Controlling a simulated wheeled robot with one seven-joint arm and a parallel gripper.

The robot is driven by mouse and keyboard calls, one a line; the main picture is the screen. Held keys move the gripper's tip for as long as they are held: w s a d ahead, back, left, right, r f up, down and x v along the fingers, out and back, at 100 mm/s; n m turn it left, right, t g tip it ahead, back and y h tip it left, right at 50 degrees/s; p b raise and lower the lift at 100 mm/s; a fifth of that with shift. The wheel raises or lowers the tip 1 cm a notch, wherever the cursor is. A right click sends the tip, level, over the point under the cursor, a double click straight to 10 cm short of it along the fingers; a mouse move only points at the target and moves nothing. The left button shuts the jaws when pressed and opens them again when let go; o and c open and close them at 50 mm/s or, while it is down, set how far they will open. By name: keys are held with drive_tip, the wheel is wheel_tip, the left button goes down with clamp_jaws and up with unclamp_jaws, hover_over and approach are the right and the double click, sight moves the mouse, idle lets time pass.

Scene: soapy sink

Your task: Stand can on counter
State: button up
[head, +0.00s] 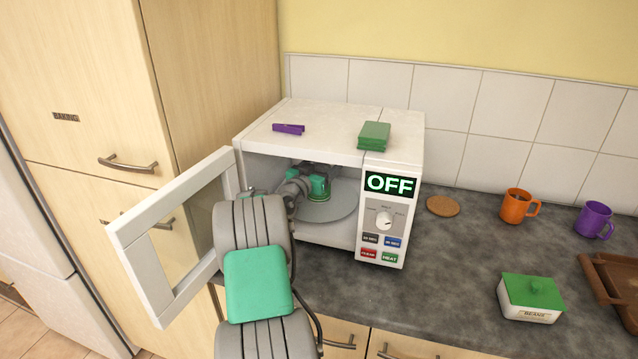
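I can make out no can for certain. My arm reaches through the open door of the white microwave (398,152), and my gripper (316,188) is inside, above the grey turntable (335,210). My own arm links cover part of the opening. The fingertips are too small and hidden to tell whether they are open or hold anything. The dark counter (450,260) runs in front of and to the right of the microwave.
The microwave door (160,280) swings out at left. A purple item (288,129) and green block (374,135) lie on top. Mid-counter is clear.

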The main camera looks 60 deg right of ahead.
clamp_jaws()
drive_tip(key=shift+r, duration=0.1)
idle(0.5)
